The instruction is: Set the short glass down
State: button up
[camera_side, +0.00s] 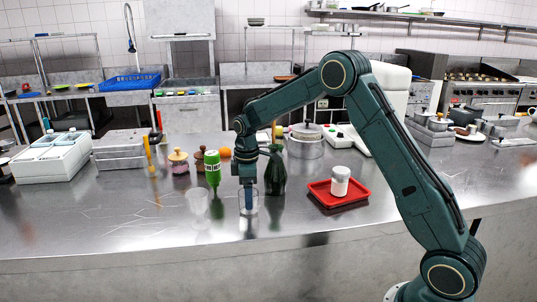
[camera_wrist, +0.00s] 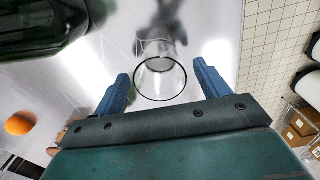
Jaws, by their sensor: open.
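The short glass (camera_side: 254,208) is clear and stands upright on the steel counter (camera_side: 130,235) in the side view. In the wrist view its round rim (camera_wrist: 160,99) shows ahead of my gripper, between the two fingers. My gripper (camera_wrist: 162,85) is open, with one blue finger on each side of the glass and gaps between fingers and rim. In the side view my gripper (camera_side: 248,201) points down at the glass and partly hides it. Contact with the glass is not visible there.
A second clear glass (camera_side: 198,207) stands left of my gripper. A green bottle (camera_side: 213,170) and a dark bottle (camera_side: 275,173) stand close behind. A red tray (camera_side: 325,200) with a white jar (camera_side: 340,181) lies to the right. The counter's front left is clear.

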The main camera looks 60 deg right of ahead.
notch_tip(320, 180, up, 11)
dwell(0.5)
jog(key=shift+r, duration=0.1)
dwell(0.3)
jog(key=s+a+r+m+t, duration=0.1)
jog(key=s+a+r+m, duration=0.15)
jog(key=s+r, duration=0.4)
jog(key=s+a+r+m+t, duration=0.2)
jog(key=s+a+r, duration=0.15)
jog(key=s, duration=0.65)
jog(key=s+a+f+m+t, duration=0.1)
jog(key=s+f, duration=0.1)
jog(key=s, duration=0.6)
jog(key=s+a+f+m+t, duration=0.1)
jog(key=s+a+m, duration=0.1)
jog(key=s, duration=0.6)
jog(key=shift+f+t, duration=0.3)
jog(key=shift+f, duration=0.05)
jog(key=shift+o, duration=0.5)
jog(key=shift+s+a+f+m, duration=0.1)
jog(key=shift+s+f+m, duration=0.05)
jog(key=shift+s+m, duration=0.2)
